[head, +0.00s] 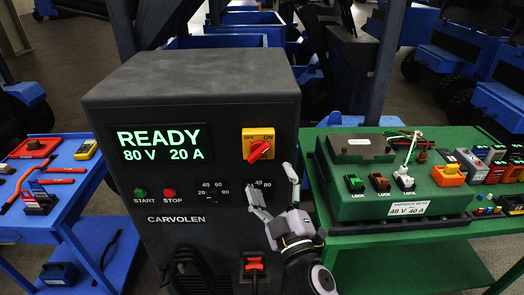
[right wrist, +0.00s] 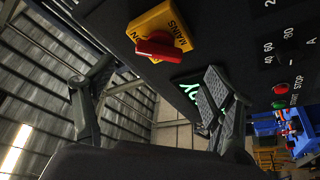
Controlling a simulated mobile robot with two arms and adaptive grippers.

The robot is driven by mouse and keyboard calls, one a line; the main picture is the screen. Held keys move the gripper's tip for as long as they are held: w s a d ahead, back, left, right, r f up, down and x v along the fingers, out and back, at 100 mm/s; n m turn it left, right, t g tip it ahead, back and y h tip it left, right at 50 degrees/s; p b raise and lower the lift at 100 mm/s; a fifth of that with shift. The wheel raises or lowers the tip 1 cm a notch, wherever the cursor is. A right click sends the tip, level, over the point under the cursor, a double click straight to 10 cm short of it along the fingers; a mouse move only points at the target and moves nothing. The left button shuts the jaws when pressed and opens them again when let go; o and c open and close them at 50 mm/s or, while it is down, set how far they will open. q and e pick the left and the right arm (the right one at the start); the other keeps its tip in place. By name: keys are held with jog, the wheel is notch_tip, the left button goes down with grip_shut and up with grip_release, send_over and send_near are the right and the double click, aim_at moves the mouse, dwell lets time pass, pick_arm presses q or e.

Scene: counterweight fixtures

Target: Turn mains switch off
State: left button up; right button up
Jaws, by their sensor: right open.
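The mains switch is a yellow plate (head: 249,134) with a red rotary knob (head: 259,151), high on the right of the dark charger's front (head: 150,250). OFF is printed at its upper left and ON at its upper right; the knob's handle slants toward the ON side. My right gripper (head: 271,180) is open and empty, just below and right of the switch, apart from it. In the right wrist view the red knob (right wrist: 158,49) on its yellow plate (right wrist: 160,28) lies beyond the two spread fingers (right wrist: 148,82). My left gripper is not in view.
The charger's lit display (head: 160,148) reads READY, 80 V 20 A. A green START button (head: 140,193) and red STOP button (head: 169,194) sit below it. A blue table (head: 75,225) with tools stands left; a green bench (head: 450,229) with a green unit (head: 350,205) stands right.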

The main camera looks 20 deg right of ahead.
aim_at(259, 151)
jog(key=p+x, duration=0.2)
jog(key=x, duration=0.5)
jog(key=shift+c, duration=0.3)
jog(key=c, duration=1.1)
